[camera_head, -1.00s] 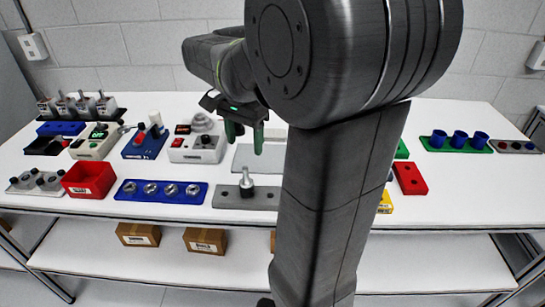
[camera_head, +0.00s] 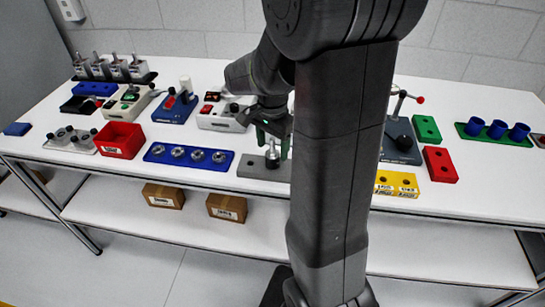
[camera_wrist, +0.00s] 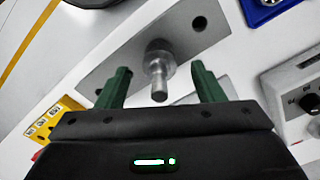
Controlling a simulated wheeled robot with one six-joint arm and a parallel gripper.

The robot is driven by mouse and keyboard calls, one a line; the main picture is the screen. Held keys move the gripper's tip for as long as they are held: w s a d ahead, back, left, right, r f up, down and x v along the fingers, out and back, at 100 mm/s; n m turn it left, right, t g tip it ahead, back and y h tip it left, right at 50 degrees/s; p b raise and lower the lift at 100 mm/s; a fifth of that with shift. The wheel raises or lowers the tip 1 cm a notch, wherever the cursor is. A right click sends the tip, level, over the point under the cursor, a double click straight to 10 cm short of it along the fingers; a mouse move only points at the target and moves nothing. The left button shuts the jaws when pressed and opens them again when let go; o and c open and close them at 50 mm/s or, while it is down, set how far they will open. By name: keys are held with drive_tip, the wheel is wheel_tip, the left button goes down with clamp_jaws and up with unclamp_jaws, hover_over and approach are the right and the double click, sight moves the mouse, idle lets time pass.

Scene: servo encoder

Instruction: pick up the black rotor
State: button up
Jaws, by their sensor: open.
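An upright grey metal shaft piece with a wider collar (camera_wrist: 158,58) stands on a grey plate (camera_wrist: 98,52) that has holes at its ends. In the head view the shaft piece (camera_head: 272,158) is on the same plate (camera_head: 250,168), near the table's front edge. It looks silver-grey rather than black, so I cannot confirm that it is the black rotor. My gripper (camera_head: 273,143) is open just above it. In the wrist view the green fingers of my gripper (camera_wrist: 160,76) are on either side of the shaft piece, with clear gaps.
A blue tray of silver nuts (camera_head: 150,157) and a red bin (camera_head: 119,140) are left of the plate. A grey box with a red switch (camera_head: 216,122) is behind it. Yellow (camera_head: 396,184) and red (camera_head: 440,165) blocks lie to the right, beyond my arm.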

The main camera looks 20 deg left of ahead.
drive_tip(key=shift+f, duration=0.7)
clamp_jaws()
drive_tip(key=shift+r, duration=0.1)
